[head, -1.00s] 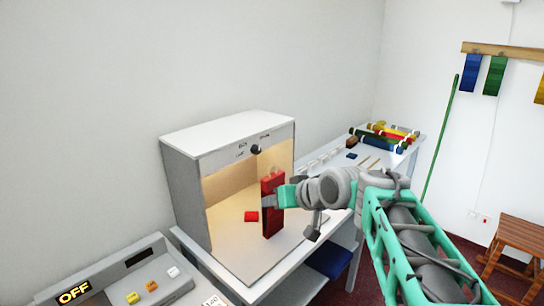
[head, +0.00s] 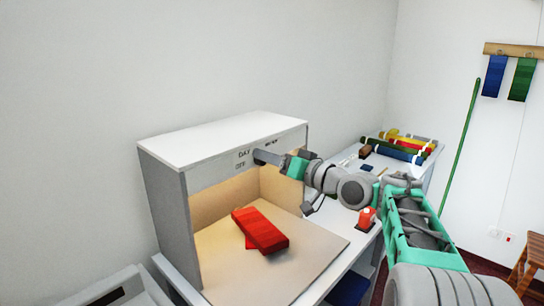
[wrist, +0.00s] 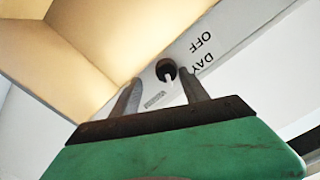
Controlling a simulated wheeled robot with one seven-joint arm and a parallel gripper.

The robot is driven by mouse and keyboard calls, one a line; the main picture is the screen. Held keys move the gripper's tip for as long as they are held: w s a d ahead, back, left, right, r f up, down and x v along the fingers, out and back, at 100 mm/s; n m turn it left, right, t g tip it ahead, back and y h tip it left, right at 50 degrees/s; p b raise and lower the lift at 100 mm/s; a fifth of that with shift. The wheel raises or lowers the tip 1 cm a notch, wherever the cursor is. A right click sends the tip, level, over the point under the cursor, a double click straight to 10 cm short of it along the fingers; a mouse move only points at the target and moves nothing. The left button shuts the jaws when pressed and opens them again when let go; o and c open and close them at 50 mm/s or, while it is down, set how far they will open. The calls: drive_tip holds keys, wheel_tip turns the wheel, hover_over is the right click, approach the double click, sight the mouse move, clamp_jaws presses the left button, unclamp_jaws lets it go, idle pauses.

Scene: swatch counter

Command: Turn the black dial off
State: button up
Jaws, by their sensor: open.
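The black dial (wrist: 167,70) sits on the front top panel of the light box, with a pale mark on its lower side in the wrist view. The printed words OFF (wrist: 200,42) and DAY (wrist: 208,62) are on its right there, and a third, unreadable label is below it. My gripper (wrist: 160,78) is open, with its fingers on either side of the dial as seen there; I cannot tell whether they touch it. In the head view my gripper (head: 262,157) is at the box's front panel and hides the dial.
The lit white box (head: 222,135) is open at the front. Red swatches (head: 260,230) lie on its floor. A red-orange object (head: 367,217) stands on the counter to the right. Rolled fabrics (head: 400,148) lie farther back. A grey console (head: 115,290) is at the lower left.

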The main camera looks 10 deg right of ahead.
drive_tip(key=shift+s+a+r, duration=0.3)
drive_tip(key=shift+s+r, duration=0.3)
drive_tip(key=shift+s, duration=0.15)
drive_tip(key=shift+c, duration=0.5)
drive_tip(key=shift+w+d+f, duration=0.1)
drive_tip(key=shift+d, duration=0.15)
drive_tip(key=c, duration=0.3)
clamp_jaws()
drive_tip(key=shift+a, duration=0.15)
